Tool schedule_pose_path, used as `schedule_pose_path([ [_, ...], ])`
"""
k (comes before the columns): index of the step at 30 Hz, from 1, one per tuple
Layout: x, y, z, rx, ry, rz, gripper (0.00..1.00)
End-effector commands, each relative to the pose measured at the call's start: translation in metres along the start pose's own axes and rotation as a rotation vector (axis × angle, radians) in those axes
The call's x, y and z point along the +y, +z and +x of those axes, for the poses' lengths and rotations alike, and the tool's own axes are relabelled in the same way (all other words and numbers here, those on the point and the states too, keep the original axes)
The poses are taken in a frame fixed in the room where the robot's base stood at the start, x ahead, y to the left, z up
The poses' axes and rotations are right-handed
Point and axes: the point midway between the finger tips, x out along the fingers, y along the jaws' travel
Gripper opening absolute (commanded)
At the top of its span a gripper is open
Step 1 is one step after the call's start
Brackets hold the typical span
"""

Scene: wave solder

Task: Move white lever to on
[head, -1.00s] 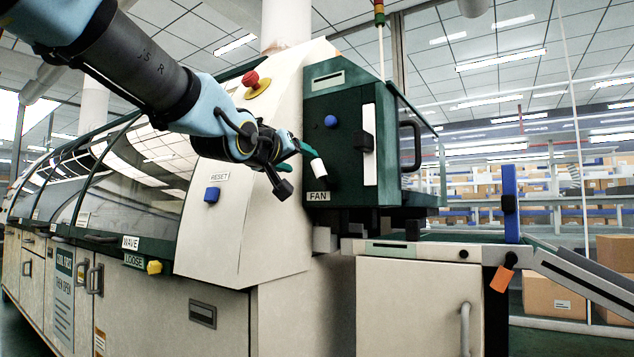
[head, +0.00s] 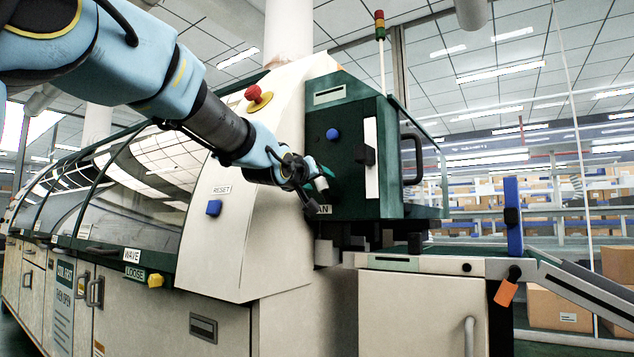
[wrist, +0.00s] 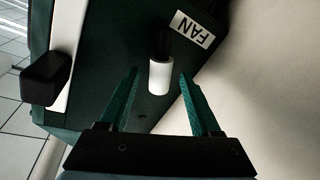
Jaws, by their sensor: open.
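The white lever (wrist: 159,77) has a white cylindrical tip on a dark stem, beside the FAN label (wrist: 192,30) on the dark green panel. In the head view its white tip (head: 321,184) is partly crowded by my gripper (head: 312,183). In the wrist view my gripper (wrist: 158,74) is open, its green fingers pointing at the panel. The white tip appears between the fingertips, with a gap on each side. I cannot tell how deep it lies between them. The lever's on and off marks are not visible.
A black handle (head: 364,155) sticks out from a white strip right of the lever. A blue button (head: 333,134) is above it. A red stop button (head: 253,93), a blue reset button (head: 214,207) and a yellow knob (head: 155,280) are to the left.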

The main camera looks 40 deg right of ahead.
Motion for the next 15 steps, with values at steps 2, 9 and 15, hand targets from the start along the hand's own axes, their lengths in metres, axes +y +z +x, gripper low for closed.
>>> schedule_pose_path([
  [2, -0.0001, 0.0000, -0.0001, 0.000, 0.000, 0.000, 0.58],
  [9, -0.0003, 0.0000, -0.0002, 0.000, 0.000, 0.000, 0.31],
  [15, -0.0003, 0.0000, -0.0003, 0.000, 0.000, 0.000, 0.08],
])
